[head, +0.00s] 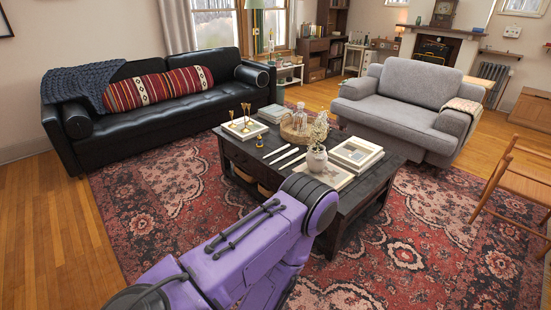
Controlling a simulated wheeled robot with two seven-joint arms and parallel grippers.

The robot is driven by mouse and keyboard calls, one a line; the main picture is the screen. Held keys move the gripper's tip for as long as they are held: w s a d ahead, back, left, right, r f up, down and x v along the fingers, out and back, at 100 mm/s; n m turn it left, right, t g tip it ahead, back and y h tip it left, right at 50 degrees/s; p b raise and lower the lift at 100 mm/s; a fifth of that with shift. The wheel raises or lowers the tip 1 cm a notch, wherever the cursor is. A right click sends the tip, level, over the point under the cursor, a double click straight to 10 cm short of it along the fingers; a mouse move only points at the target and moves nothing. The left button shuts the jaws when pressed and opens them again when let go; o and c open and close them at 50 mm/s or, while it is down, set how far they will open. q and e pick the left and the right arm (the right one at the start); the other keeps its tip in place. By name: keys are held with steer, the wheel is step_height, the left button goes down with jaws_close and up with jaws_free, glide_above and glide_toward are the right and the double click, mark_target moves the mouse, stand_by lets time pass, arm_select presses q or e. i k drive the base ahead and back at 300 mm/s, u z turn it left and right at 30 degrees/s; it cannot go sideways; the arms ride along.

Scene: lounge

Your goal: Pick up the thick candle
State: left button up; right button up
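A dark wooden coffee table (365,193) stands on the rug ahead. Two slim white sticks, possibly candles, lie on it: one farther back (279,153) and one nearer (291,161). I cannot tell which is thicker. Brass candlesticks (246,112) stand on a white book or tray at the table's left end. A small brass and dark item (259,143) stands near the front left edge. One purple arm of mine reaches in from the bottom and hides part of the table's near side. Neither gripper shows.
The table also holds a plant in a pale vase (316,158), books (356,152) and a glass vessel on a wooden tray. A black sofa (160,100), a grey armchair (400,103) and a wooden chair (520,180) surround it. The patterned rug (435,245) is clear at right.

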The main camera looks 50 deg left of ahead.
mark_target(295, 150)
steer(key=u, duration=0.7)
steer(key=i, duration=0.4)
steer(key=u, duration=1.15)
steer(key=i, duration=0.7)
steer(key=u, duration=0.4)
steer(key=i, duration=1)
steer(key=z, duration=0.6)
steer(key=i, duration=0.9)
steer(key=z, duration=0.6)
